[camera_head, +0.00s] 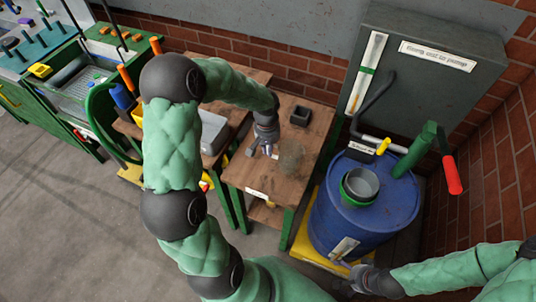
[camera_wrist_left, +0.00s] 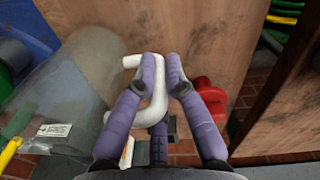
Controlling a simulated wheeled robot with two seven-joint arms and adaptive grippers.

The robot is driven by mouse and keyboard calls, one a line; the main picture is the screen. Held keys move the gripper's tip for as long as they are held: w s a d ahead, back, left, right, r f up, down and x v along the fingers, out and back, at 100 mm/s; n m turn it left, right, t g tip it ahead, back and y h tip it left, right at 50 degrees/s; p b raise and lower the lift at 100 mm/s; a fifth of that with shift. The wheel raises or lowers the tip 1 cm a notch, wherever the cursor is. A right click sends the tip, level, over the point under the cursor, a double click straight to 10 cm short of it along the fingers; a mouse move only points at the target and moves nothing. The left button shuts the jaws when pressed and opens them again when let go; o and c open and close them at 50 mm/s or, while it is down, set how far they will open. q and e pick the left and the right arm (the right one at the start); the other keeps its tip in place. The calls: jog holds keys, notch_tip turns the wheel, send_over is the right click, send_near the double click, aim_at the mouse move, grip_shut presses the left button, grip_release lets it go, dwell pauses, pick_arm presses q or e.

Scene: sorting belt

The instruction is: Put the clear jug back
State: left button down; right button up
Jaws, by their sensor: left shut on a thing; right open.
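The clear jug (camera_head: 291,155) is a see-through cylinder over the small wooden table, in the head view. It also shows at the left of the left wrist view (camera_wrist_left: 75,85), with a white handle (camera_wrist_left: 155,105) and a small label. My left gripper (camera_head: 268,151) is at the jug's left side. Its purple fingers (camera_wrist_left: 162,70) are shut on the white handle. I cannot tell whether the jug's base touches the table. My right gripper (camera_head: 345,268) is open and empty, low in front of the blue drum; its fingertips are small in view.
The wooden table (camera_head: 238,172) bears a dark square holder (camera_head: 300,116) behind the jug. A blue drum (camera_head: 390,200) with a green funnel and a red-handled pump stands right, before a grey cabinet (camera_head: 440,60). A green workbench (camera_head: 80,75) stands left.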

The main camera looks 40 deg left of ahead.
pick_arm(q)
jog(key=shift+w+a+f, duration=0.2)
jog(key=shift+f, duration=0.25)
jog(key=shift+f+b, duration=0.8)
jog(key=shift+f, duration=0.65)
jog(key=shift+f, duration=0.15)
jog(key=c, duration=1.3)
grip_release()
jog(key=shift+r, duration=0.35)
notch_tip(320, 180, up, 12)
jog(key=p, duration=0.3)
jog(key=shift+a+f+p, duration=0.2)
jog(key=shift+p, duration=0.2)
